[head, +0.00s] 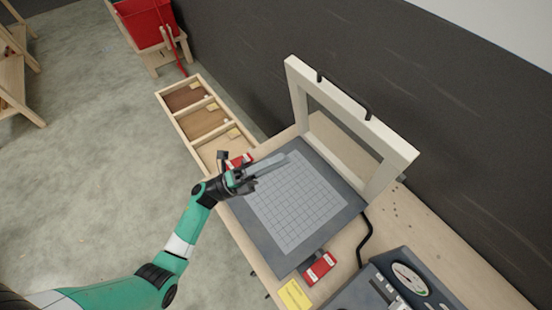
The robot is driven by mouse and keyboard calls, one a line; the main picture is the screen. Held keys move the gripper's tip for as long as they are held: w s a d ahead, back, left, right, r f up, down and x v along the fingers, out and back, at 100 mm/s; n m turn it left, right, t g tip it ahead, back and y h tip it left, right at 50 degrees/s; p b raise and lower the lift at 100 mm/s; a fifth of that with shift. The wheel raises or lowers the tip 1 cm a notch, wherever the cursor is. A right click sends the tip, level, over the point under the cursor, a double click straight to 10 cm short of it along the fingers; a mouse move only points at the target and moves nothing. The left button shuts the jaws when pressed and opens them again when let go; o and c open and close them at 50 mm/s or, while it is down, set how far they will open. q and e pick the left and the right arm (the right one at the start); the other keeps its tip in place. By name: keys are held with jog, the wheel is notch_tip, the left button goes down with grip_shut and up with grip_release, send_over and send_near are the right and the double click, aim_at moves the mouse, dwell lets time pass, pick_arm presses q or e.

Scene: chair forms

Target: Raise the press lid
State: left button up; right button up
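The press lid (377,137) is a pale, window-like frame. It stands raised, roughly upright, along the far right side of the press. A black handle (343,97) runs along its top edge. The press bed (352,205) is a dark grey plate with a light gridded sheet (300,200) on it. My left gripper (252,175) is over the bed's left edge, well apart from the lid and handle. A grey bar-like shape extends from its fingers over the grid. Whether the fingers are open or shut is unclear. My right gripper is not in view.
A red clamp-like piece (320,267) sits at the bed's front, another (239,160) at its left corner. A yellow note (294,295) and a dial unit (408,278) are at the front. A wooden compartment tray (164,94) adjoins the bench. A dark wall stands behind.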

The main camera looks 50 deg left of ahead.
pick_arm(q)
jog(key=shift+c, duration=0.2)
grip_shut()
dwell(0.6)
dwell(0.5)
jog(key=shift+o, duration=0.2)
grip_release()
jog(key=shift+f, duration=0.1)
jog(key=b+v, duration=0.3)
jog(key=v, duration=0.8)
jog(key=shift+s+a, duration=0.2)
jog(key=shift+s, duration=0.05)
